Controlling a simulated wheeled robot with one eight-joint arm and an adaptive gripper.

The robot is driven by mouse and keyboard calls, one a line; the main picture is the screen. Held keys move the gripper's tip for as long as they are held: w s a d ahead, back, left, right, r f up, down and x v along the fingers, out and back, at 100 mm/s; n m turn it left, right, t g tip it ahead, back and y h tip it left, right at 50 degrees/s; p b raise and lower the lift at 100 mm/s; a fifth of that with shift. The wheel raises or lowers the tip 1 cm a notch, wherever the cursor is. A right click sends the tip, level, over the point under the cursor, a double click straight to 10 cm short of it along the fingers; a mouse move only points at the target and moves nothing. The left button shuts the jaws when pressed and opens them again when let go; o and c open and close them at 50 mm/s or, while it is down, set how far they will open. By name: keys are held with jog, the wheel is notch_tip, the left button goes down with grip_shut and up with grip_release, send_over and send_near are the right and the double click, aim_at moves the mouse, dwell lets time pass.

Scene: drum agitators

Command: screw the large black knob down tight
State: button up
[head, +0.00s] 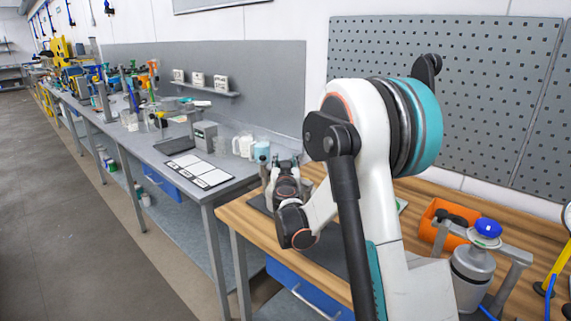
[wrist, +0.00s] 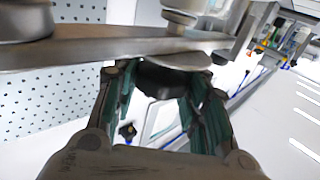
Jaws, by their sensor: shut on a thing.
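The large black knob (wrist: 165,80) shows in the wrist view, just below a grey metal bar (wrist: 75,52). My gripper (wrist: 155,92) has one finger on each side of the knob and is shut on it. The dark green finger pads lie along the knob's sides; their exact contact is partly hidden by the bar. In the head view my gripper (head: 283,170) is small at the left end of the wooden bench, partly hidden by my own arm. The knob cannot be made out there.
A long grey bench (head: 150,150) with containers and tools runs along the wall. The floor (head: 60,220) at left is clear.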

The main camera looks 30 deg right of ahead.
jog(key=o, duration=1.1)
jog(key=v, duration=1.2)
